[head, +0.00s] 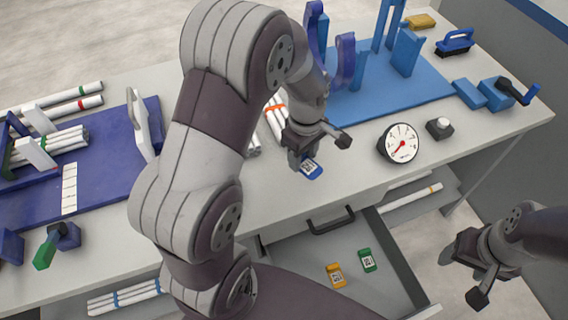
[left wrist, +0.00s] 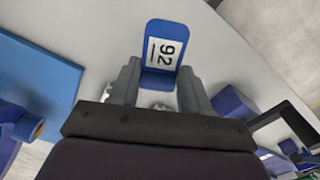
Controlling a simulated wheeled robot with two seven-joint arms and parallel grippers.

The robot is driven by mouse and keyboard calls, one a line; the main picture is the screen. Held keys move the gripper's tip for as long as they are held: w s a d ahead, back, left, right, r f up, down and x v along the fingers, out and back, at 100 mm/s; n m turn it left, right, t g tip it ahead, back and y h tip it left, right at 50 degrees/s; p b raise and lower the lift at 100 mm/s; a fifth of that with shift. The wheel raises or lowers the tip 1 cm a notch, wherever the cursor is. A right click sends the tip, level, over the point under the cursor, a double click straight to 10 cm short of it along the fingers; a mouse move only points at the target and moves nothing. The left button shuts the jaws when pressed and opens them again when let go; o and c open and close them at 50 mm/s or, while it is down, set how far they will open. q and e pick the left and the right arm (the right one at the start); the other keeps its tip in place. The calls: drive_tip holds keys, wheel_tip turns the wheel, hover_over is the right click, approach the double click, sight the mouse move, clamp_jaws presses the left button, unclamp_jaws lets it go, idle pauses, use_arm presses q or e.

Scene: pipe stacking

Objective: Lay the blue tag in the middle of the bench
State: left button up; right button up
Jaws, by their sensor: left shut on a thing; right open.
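The blue tag (head: 313,173) has a white label; in the left wrist view the tag (left wrist: 168,31) shows the number 92. My left gripper (head: 303,161) is shut on the tag's near end, over the front middle of the bench (head: 285,200). In the left wrist view the tag sticks out beyond the fingers (left wrist: 160,84). I cannot tell whether the tag touches the bench top. My right gripper (head: 467,273) is open and empty, at the lower right, beyond the bench's front edge.
An open drawer (head: 300,285) below the front edge holds an orange tag (head: 335,275) and a green tag (head: 367,260). A round gauge (head: 402,143) stands to the right. A blue mat (head: 370,100) with racks lies behind. White pipes (head: 274,118) are partly hidden by my left arm.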

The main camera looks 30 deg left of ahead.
use_arm(q)
hover_over(281, 174)
wheel_tip(281, 174, down, 3)
drive_tip(key=shift+w+f, duration=0.1)
drive_tip(key=shift+w, duration=0.05)
drive_tip(key=shift+f, duration=2.05)
drive_tip(key=shift+f, duration=0.1)
drive_tip(key=o, duration=1)
wheel_tip(281, 174, up, 12)
drive_tip(key=s+d+m, duration=0.2)
drive_tip(key=s+m, duration=0.1)
drive_tip(key=m, duration=0.2)
drive_tip(key=s+d+m+t, duration=0.1)
drive_tip(key=s+d+m, duration=0.1)
drive_tip(key=s+m, duration=0.1)
drive_tip(key=s+d+m, duration=0.2)
drive_tip(key=s+m, duration=0.1)
drive_tip(key=m, duration=0.3)
drive_tip(key=shift+s+d+f+m+p, duration=0.2)
drive_tip(key=shift+d+f+m+p, duration=0.05)
drive_tip(key=shift+f+m+p, duration=0.05)
